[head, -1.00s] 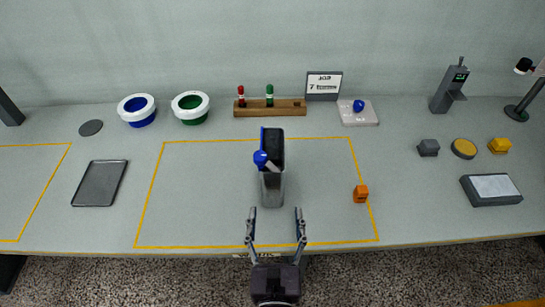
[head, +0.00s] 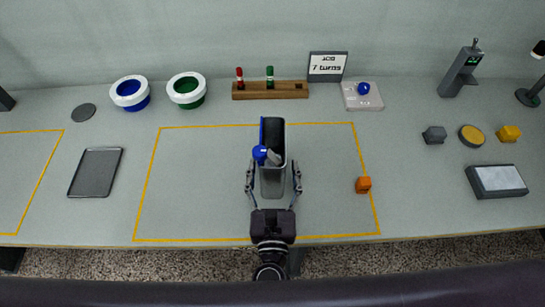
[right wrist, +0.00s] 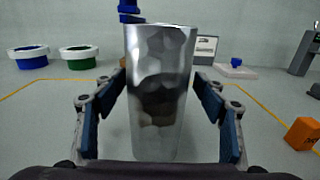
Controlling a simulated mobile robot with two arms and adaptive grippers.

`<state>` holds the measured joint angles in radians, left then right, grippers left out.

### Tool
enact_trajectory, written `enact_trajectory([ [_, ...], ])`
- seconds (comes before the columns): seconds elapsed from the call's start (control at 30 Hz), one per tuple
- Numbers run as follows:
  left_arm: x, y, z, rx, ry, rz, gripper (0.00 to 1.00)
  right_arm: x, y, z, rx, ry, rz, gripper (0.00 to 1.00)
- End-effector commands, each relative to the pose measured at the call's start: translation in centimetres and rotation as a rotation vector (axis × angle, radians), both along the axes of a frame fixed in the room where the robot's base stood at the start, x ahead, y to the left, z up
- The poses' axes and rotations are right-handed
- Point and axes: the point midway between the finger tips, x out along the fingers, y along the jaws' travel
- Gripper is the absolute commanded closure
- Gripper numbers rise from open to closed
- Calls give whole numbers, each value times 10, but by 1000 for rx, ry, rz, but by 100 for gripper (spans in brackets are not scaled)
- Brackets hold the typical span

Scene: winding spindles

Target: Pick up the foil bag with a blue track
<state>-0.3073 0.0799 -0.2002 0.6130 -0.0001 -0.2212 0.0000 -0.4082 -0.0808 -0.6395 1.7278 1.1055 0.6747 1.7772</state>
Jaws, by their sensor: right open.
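The foil bag (head: 272,181) stands upright near the middle of the marked area, silver and shiny below with a dark upper part. A blue strip runs up its left edge, and a blue knob (head: 260,154) sits at its upper left. My right gripper (head: 273,168) is open, with one finger on each side of the bag. In the right wrist view the bag (right wrist: 160,100) stands between the fingers, with gaps visible on both sides. Its far side is hidden. My left gripper is not in view.
An orange block (head: 363,185) lies right of the bag. A dark tray (head: 96,172) lies left. Blue (head: 131,92) and green (head: 187,89) white-rimmed bowls and a wooden rack (head: 270,91) stand at the back. Table around the bag is clear.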

Motion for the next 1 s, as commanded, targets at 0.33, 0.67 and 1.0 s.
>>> enact_trajectory([
  [0.33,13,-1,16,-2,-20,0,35,34,1,-1,0,0,0,35],
  [0.67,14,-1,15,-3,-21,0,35,33,1,-2,0,0,0,49],
  [1.0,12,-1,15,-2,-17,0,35,33,1,-1,0,-1,0,87],
])
